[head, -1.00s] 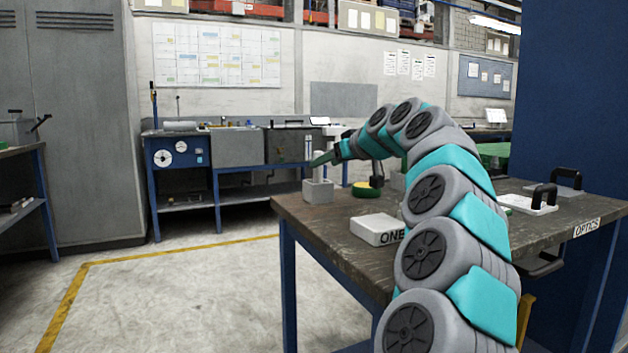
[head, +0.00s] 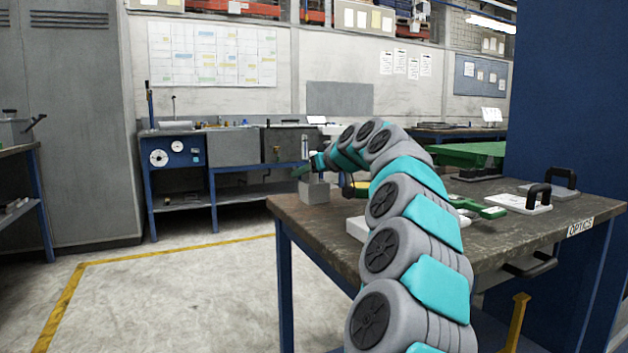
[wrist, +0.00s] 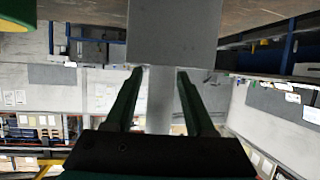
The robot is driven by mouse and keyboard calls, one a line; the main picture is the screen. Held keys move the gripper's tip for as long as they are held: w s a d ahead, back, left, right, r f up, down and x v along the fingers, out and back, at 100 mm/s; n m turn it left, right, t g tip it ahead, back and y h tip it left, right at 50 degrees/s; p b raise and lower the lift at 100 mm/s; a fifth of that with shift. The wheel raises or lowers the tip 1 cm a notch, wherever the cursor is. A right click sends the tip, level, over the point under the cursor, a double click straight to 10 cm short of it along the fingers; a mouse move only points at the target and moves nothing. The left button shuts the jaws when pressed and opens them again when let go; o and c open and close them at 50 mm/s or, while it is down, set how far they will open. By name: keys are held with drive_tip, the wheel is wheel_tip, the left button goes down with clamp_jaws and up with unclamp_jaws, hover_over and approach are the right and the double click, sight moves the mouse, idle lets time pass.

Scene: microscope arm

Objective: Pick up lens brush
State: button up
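In the wrist view, which looks upside down, the holder (wrist: 175,35) fills the top middle. A pale grey upright stem (wrist: 160,100), seemingly the lens brush, runs from the holder between my fingers. Its bristles cannot be made out. My gripper (wrist: 159,72) is open, with one green finger on each side of the stem and a small gap showing at both sides. In the head view my gripper (head: 312,164) is small and just above the holder.
The workbench (head: 475,250) also bears a white box, partly hidden behind my arm, and a yellow-green round thing (head: 357,189) right of the holder. A green tool (head: 485,208) and a white plate with a black handle (head: 525,202) lie at the right. The floor at left is clear.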

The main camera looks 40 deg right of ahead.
clamp_jaws()
drive_tip(key=shift+r, duration=0.15)
idle(0.4)
